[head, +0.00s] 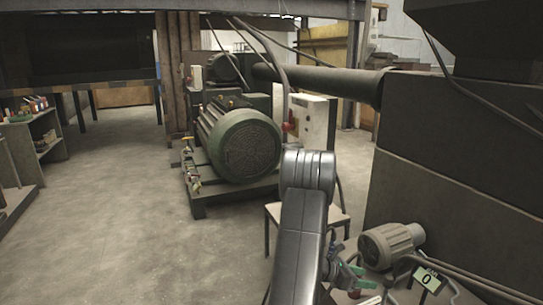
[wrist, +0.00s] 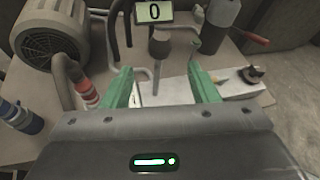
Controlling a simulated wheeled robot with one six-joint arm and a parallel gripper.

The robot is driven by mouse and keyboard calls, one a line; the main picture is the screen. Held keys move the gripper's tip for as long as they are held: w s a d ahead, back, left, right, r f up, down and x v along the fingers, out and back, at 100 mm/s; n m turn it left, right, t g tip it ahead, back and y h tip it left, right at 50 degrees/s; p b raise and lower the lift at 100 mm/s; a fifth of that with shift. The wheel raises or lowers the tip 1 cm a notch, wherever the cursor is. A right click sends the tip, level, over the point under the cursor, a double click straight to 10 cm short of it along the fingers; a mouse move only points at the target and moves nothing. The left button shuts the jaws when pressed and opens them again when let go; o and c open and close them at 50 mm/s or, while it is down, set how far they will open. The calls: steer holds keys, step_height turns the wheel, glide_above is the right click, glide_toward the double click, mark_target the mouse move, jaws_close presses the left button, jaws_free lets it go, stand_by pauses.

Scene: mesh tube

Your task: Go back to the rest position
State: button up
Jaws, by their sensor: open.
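My gripper (wrist: 160,88) shows in the wrist view with its two green fingers spread apart and nothing between them. It points over a worktop (wrist: 60,100) that carries several items. In the head view my grey arm reaches forward and down to the right. The gripper there is small and partly hidden behind the arm, close to the cluttered worktop.
A small motor (head: 391,245) and a display reading 0 (head: 428,279) stand on the worktop. A large green motor (head: 238,142) stands behind. Dark panels (head: 460,190) rise at the right. Open floor (head: 110,190) lies to the left.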

steer(key=b+x, duration=0.1)
steer(key=x, duration=0.9)
steer(key=shift+s+d+f+b, duration=0.1)
steer(key=shift+b, duration=0.25)
steer(key=a, duration=0.3)
steer(key=m+h+b, duration=0.1)
steer(key=h+b, duration=0.2)
steer(key=h, duration=0.1)
glide_toward(389, 283)
steer(key=s+a+f, duration=0.2)
steer(key=a+f, duration=0.1)
steer(key=a, duration=0.6)
steer(key=shift+s+a+f+t, duration=0.15)
steer(key=shift+a+f+t, duration=0.15)
steer(key=shift+t, duration=0.1)
